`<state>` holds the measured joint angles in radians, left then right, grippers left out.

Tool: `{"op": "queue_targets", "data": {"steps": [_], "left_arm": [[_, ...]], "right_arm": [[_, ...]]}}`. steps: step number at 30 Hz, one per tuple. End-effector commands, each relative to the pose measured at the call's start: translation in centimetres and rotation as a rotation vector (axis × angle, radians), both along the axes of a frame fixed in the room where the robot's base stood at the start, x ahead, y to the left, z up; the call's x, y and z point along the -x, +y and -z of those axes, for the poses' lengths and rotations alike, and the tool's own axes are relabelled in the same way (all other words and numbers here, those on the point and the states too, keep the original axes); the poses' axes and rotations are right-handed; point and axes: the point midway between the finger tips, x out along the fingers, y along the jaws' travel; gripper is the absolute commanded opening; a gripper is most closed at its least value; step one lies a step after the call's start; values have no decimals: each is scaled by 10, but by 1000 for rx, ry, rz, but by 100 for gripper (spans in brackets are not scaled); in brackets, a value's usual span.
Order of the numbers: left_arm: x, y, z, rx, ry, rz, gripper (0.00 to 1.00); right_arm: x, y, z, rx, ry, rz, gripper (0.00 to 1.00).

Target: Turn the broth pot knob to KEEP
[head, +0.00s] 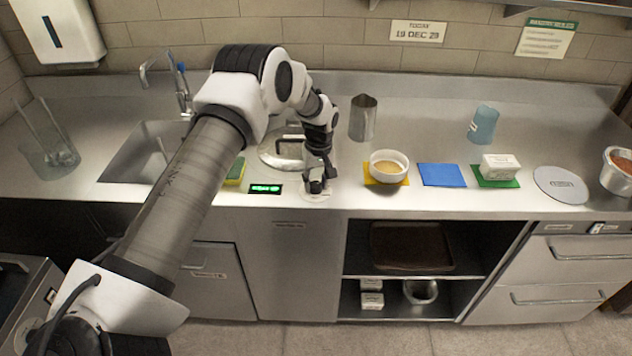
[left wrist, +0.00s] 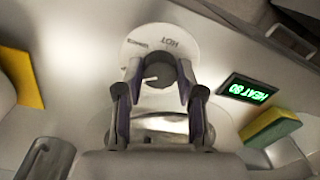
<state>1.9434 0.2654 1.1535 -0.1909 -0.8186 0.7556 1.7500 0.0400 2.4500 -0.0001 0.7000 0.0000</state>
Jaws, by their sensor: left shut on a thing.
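The round white dial plate (left wrist: 188,50) around the broth pot knob shows in the left wrist view. It carries the word HOT and another label too small to read. My left gripper (left wrist: 158,82) is over the dial, shut on the knob, whose grip is mostly hidden between the fingers. A small pale pointer mark (left wrist: 150,79) shows between them. In the head view my left gripper (head: 318,187) points down at the dial and covers the knob. The broth pot (head: 268,158) is a round steel well behind it. A green-lit display (left wrist: 248,89) reads HEAT 80.
A yellow-green sponge (head: 236,170) lies left of the display. A steel cup (head: 363,118) stands behind right, and a white bowl (head: 389,162) sits on a yellow mat. Further right are a blue mat (head: 442,175) and a white block (head: 500,166).

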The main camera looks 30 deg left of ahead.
Motion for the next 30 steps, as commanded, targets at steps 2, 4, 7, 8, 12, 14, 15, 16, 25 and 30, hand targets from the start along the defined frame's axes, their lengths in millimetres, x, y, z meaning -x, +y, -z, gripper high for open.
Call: {"op": "queue_targets", "data": {"steps": [2, 4, 7, 8, 12, 14, 15, 16, 25, 30], "left_arm": [[4, -1, 4, 2, 11, -7, 3], [3, -1, 4, 2, 11, -10, 3], [3, -1, 4, 2, 11, -10, 3], [3, -1, 4, 2, 11, -10, 3], [3, -1, 4, 2, 9, -10, 3], [3, -1, 4, 2, 9, -9, 52], [3, -1, 4, 2, 9, -9, 63], [3, 0, 3, 2, 8, -9, 63], [0, 0, -1, 1, 2, -9, 63], [-2, -1, -26, 1, -2, -9, 63]], "right_arm": [[0, 0, 1, 0, 0, 0, 39], [0, 0, 1, 0, 0, 0, 39], [0, 0, 1, 0, 0, 0, 39], [0, 0, 1, 0, 0, 0, 39], [0, 0, 1, 0, 0, 0, 39], [0, 0, 1, 0, 0, 0, 39], [0, 0, 1, 0, 0, 0, 39], [0, 0, 0, 0, 0, 0, 39], [0, 0, 0, 0, 0, 0, 39], [0, 0, 0, 0, 0, 0, 39]]}}
